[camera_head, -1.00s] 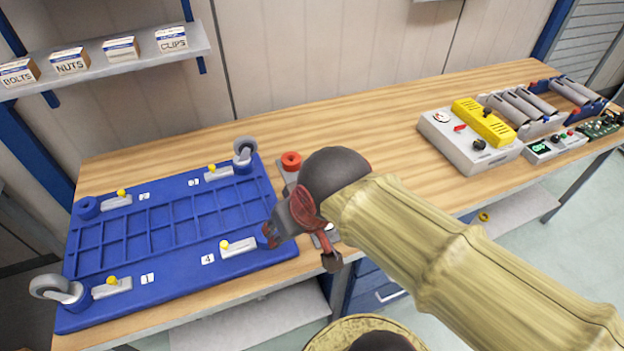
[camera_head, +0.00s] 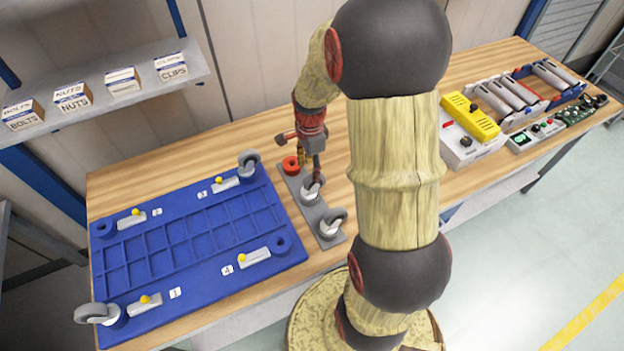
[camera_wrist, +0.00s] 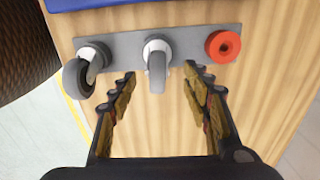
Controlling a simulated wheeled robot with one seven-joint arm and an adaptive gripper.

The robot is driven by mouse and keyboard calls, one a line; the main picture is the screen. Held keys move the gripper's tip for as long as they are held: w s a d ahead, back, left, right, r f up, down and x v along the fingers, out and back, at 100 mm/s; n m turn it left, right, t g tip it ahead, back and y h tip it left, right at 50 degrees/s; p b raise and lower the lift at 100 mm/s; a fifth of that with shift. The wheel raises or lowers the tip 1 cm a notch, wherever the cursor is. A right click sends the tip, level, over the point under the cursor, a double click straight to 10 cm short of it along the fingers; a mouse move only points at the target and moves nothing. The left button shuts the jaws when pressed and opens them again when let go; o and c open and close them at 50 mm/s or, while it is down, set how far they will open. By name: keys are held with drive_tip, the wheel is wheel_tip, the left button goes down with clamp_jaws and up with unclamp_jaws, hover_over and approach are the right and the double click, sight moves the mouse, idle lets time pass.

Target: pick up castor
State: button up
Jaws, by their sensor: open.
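Two loose castors stand on a grey strip (camera_head: 296,183) beside the blue board. The middle castor (camera_wrist: 157,62) lies between and ahead of my open fingertips in the wrist view; in the head view this castor (camera_head: 313,188) is partly hidden by my gripper (camera_head: 317,172). The end castor (camera_head: 331,222) stands at the near end of the strip and also shows left in the wrist view (camera_wrist: 86,68). My gripper (camera_wrist: 160,82) is open and empty. Two more castors sit on the blue board, at its far right corner (camera_head: 248,162) and near left corner (camera_head: 100,313).
The blue board (camera_head: 185,235) has yellow-knobbed clamps and rings at its corners. A red ring (camera_head: 290,165) sits at the strip's far end, close to my gripper. A grey and yellow box (camera_head: 470,130) and trays of cylinders stand right. Bare wood lies between.

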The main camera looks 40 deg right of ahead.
sight(313, 186)
drive_tip(key=shift+s+d+f+m, duration=0.1)
drive_tip(key=shift+d+f+m, duration=0.35)
drive_tip(key=shift+f, duration=0.2)
drive_tip(key=f, duration=0.5)
drive_tip(key=f+b, duration=0.1)
drive_tip(key=f, duration=0.1)
drive_tip(key=shift+s+a+f, duration=0.1)
drive_tip(key=shift+a+f, duration=0.15)
drive_tip(key=shift+f, duration=0.05)
drive_tip(key=shift+c, duration=0.4)
drive_tip(key=c, duration=1.1)
drive_tip(key=shift+r, duration=0.1)
clamp_jaws()
